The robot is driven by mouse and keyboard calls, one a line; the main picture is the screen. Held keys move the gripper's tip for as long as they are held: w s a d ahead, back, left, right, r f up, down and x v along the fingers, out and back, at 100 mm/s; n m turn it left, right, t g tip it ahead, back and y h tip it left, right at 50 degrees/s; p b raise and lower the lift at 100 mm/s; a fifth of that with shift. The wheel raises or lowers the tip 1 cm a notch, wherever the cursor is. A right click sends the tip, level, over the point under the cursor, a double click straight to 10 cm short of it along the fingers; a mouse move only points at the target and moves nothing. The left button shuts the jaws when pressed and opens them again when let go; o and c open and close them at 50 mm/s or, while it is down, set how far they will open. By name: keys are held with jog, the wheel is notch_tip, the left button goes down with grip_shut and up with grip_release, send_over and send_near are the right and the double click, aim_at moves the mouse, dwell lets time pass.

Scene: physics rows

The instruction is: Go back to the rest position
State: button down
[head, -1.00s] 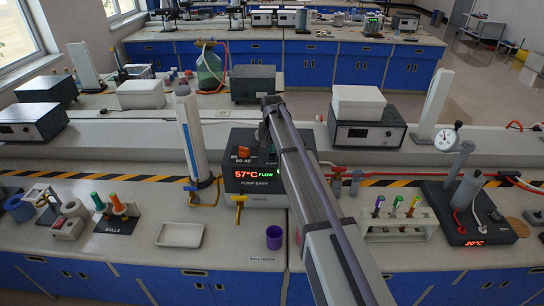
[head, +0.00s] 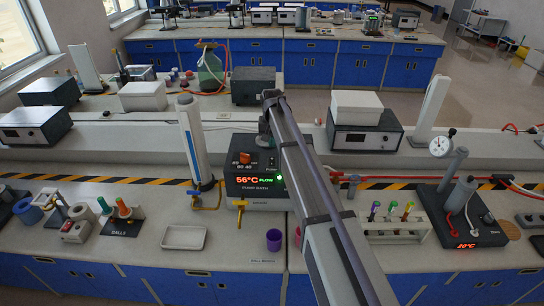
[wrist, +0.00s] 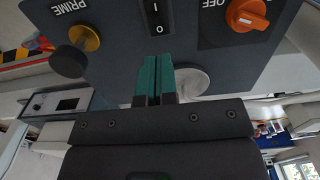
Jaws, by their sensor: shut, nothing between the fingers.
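The pump bath unit (head: 256,189) stands on the near bench with a red 56°C readout, the word FLOW and a lit green lamp. My arm reaches over its right part. In the wrist view the teal fingers of my gripper (wrist: 154,62) are pressed together and empty. They point at the dark panel (wrist: 115,40), near the black I/O switch (wrist: 155,14); I cannot tell the gap. The panel also shows an orange knob (wrist: 247,15) and a yellow PRIME knob (wrist: 84,38). In the head view my fingertips are not clearly seen.
A white upright cylinder (head: 193,140) stands left of the unit. A purple cup (head: 274,240) and a white tray (head: 184,238) sit in front. A tube rack (head: 395,230) and a hotplate with a gauge stand (head: 465,225) are right of my arm.

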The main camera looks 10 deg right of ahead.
jog(key=shift+r, duration=0.5)
jog(key=shift+f, duration=0.1)
jog(key=shift+s, duration=0.3)
jog(key=s+f+n+b, duration=0.1)
jog(key=s+f+b, duration=0.2)
jog(key=s, duration=0.9)
jog(key=s+f+b, duration=0.3)
jog(key=s, duration=0.9)
jog(key=s+f+n+b, duration=0.1)
jog(key=s+f+b, duration=0.3)
jog(key=s, duration=0.8)
jog(key=shift+s+n, duration=0.3)
jog(key=shift+s, duration=0.1)
